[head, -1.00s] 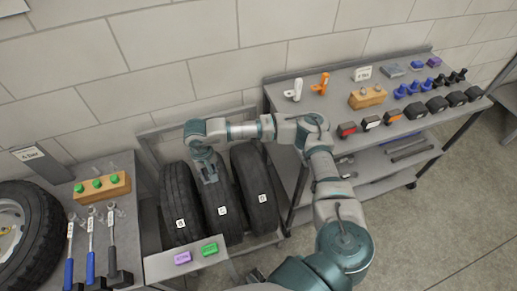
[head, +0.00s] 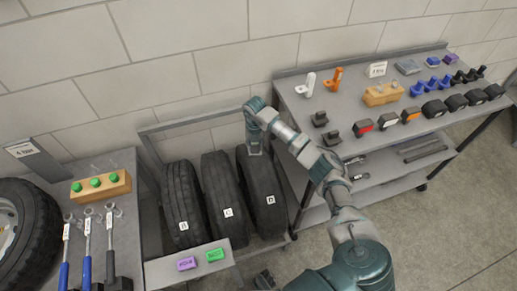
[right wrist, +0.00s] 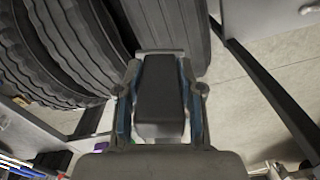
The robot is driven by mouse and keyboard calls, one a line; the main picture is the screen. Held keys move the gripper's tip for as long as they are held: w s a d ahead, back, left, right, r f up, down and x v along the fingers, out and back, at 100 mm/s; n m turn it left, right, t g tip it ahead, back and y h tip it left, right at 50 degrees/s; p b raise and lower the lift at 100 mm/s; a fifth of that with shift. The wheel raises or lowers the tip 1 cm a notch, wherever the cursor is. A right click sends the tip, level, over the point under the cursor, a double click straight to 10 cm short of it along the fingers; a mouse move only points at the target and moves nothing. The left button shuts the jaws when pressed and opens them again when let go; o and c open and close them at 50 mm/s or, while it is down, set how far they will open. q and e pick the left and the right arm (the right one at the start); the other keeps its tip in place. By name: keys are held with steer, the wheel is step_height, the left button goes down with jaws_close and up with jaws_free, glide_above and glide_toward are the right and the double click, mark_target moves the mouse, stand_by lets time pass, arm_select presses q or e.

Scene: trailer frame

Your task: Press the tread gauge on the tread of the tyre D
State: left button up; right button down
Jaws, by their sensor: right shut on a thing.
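Tyre D (head: 268,180) stands upright at the right end of the row on the low rack, its white D label facing me. My right gripper (head: 254,150) is at its upper tread in the head view. In the right wrist view the gripper (right wrist: 160,95) is shut on the dark, block-shaped tread gauge (right wrist: 160,90), with a finger on each side. The gauge's far end overlaps the tyre's tread (right wrist: 178,25); whether it touches cannot be told. A dark part at the bottom edge of the head view may be my left gripper (head: 265,281); its jaws are unclear.
Tyre C (head: 223,185) and tyre B (head: 182,205) stand close on the left. A shelf (head: 165,272) with purple and green blocks is in front. The right-hand table (head: 340,95) carries several tools and stands close to tyre D.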

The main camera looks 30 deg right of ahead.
steer(key=f+m, duration=0.1)
steer(key=d+f+m, duration=0.1)
steer(key=m, duration=0.1)
steer(key=shift+s+d, duration=0.25)
steer(key=shift+d, duration=0.05)
steer(key=shift+d+f+m, duration=0.2)
steer(key=shift+f+m, duration=0.15)
steer(key=shift+m, duration=0.15)
step_height(320, 180, down, 5)
steer(key=b, duration=0.4)
steer(key=shift+a+r, duration=0.1)
steer(key=shift+r, duration=0.05)
arm_select(q)
step_height(320, 180, up, 12)
steer(key=w, duration=0.2)
steer(key=shift+w+d+r, duration=0.2)
steer(key=shift+w, duration=0.15)
arm_select(e)
steer(key=shift+f, duration=0.3)
arm_select(q)
steer(key=shift+s+f+b, duration=0.1)
steer(key=shift+f+b, duration=0.25)
steer(key=shift+b, duration=0.1)
arm_select(e)
steer(key=shift+f, duration=0.5)
arm_select(q)
steer(key=shift+r, duration=0.15)
arm_select(e)
steer(key=shift+s+f, duration=0.1)
